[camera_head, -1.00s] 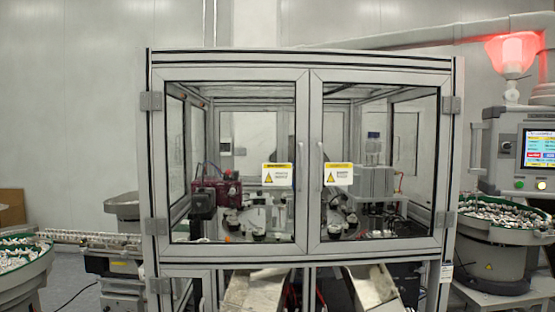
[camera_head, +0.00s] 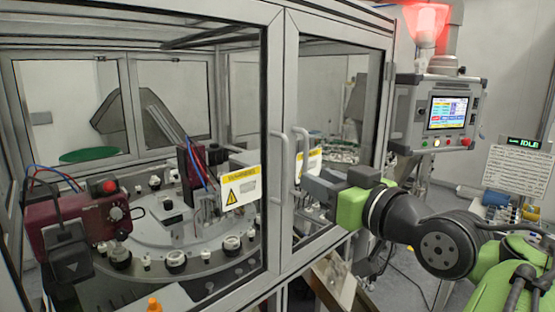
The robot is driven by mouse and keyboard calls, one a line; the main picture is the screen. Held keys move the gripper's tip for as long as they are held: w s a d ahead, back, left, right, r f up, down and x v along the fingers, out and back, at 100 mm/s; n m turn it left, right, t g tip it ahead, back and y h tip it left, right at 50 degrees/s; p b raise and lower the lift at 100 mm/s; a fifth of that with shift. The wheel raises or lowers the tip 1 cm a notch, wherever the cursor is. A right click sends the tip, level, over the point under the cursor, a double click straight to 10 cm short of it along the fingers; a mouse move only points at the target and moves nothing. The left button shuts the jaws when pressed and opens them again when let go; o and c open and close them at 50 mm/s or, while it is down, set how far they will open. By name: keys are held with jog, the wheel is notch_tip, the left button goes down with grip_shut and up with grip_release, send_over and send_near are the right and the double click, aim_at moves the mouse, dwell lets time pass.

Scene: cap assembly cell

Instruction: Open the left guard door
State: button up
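The left guard door (camera_head: 272,90) is a large clear pane in a grey metal frame and looks shut. Its vertical handle (camera_head: 284,166) is near its right edge, beside a yellow warning label (camera_head: 240,184) on the pane. The right guard door (camera_head: 337,27) adjoins it and also looks shut, with its own handle (camera_head: 304,152). My gripper (camera_head: 303,186), grey on a green and black arm, reaches in from the right in front of the right door. Its tip is near the two handles. I cannot tell whether it touches either, or how its fingers stand.
Behind the pane are a round table (camera_head: 190,246) with several small fixtures and a dark red unit (camera_head: 75,220). A control panel with a lit screen (camera_head: 453,113) stands at right under a red lamp (camera_head: 425,22). Open floor (camera_head: 415,262) shows at lower right.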

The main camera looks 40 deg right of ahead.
aim_at(287, 162)
jog(key=w+d+p, duration=0.1)
jog(key=w, duration=0.2)
jog(key=w+d+p, duration=0.1)
jog(key=w, duration=0.3)
jog(key=w+d+p, duration=0.1)
jog(key=w+p, duration=0.1)
jog(key=w, duration=0.2)
jog(key=shift+w+r, duration=0.15)
jog(key=shift+w, duration=0.5)
grip_shut()
